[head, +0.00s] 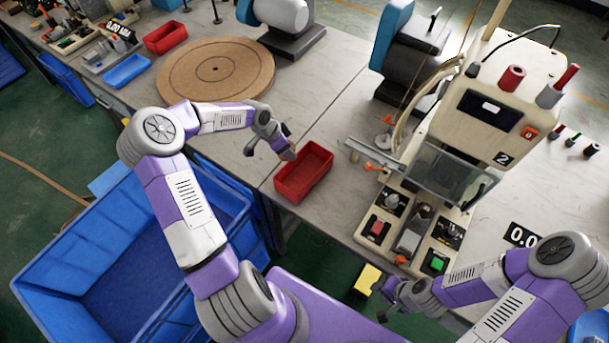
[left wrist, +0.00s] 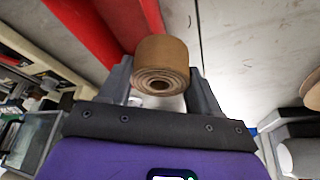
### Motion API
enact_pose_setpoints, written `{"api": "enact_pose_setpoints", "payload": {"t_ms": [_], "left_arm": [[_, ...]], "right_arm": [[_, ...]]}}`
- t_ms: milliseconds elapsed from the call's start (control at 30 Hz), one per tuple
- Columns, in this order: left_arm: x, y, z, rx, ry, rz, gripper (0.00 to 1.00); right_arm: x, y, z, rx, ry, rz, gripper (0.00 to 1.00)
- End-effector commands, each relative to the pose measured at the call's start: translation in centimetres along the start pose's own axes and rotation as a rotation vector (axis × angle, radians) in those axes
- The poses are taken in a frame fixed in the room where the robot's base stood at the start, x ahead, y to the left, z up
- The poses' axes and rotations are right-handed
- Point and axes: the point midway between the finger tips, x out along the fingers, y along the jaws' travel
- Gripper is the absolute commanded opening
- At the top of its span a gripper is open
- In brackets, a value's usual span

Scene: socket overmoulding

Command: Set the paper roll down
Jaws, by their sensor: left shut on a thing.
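The paper roll (left wrist: 162,62) is a brown wound roll with a hollow core, seen end-on in the left wrist view. My left gripper (left wrist: 160,85) is shut on it, one finger on each side. In the head view my left gripper (head: 268,148) is over the table at the left edge of the red tray (head: 304,172); I cannot make out the roll there. The red tray's wall (left wrist: 88,32) is beside and behind the roll in the wrist view. My right gripper (head: 382,302) is low by the front of the machine, near a yellow block (head: 367,280); its jaw gap is unclear.
The cream machine (head: 490,105) with a clear guard and buttons stands right of the red tray. A round wooden board (head: 215,70) lies at the back left. A large blue bin (head: 95,235) is below the table edge. Bare tabletop (head: 325,105) lies behind the tray.

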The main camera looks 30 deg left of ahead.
Motion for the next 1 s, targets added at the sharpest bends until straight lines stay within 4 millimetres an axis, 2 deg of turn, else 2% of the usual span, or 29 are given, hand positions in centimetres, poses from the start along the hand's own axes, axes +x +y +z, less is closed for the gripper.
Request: {"api": "enact_pose_setpoints", "payload": {"t_ms": [200,400,533,700,800,1000], "left_arm": [[0.2,4.0,-0.8,0.407,0.003,0.171,0.32],[-0.2,6.0,-1.2,0.64,0.0,0.265,0.32],[0.8,6.5,-0.8,0.69,0.0,0.286,0.32],[3.9,6.5,0.5,0.691,-0.001,0.288,0.32],[5.0,6.4,1.0,0.691,0.0,0.285,0.32],[6.4,6.4,1.6,0.691,-0.001,0.284,0.32]], "right_arm": [[0.1,0.1,-0.1,0.0,0.001,0.0,0.38],[0.2,0.1,-0.1,0.0,0.001,0.0,0.38],[0.4,0.2,-0.1,0.0,0.001,0.0,0.38],[0.9,0.3,-0.1,0.0,0.001,0.0,0.38],[1.1,0.4,-0.1,0.0,0.001,0.0,0.38],[1.3,0.5,-0.1,0.0,0.001,0.0,0.38]]}}
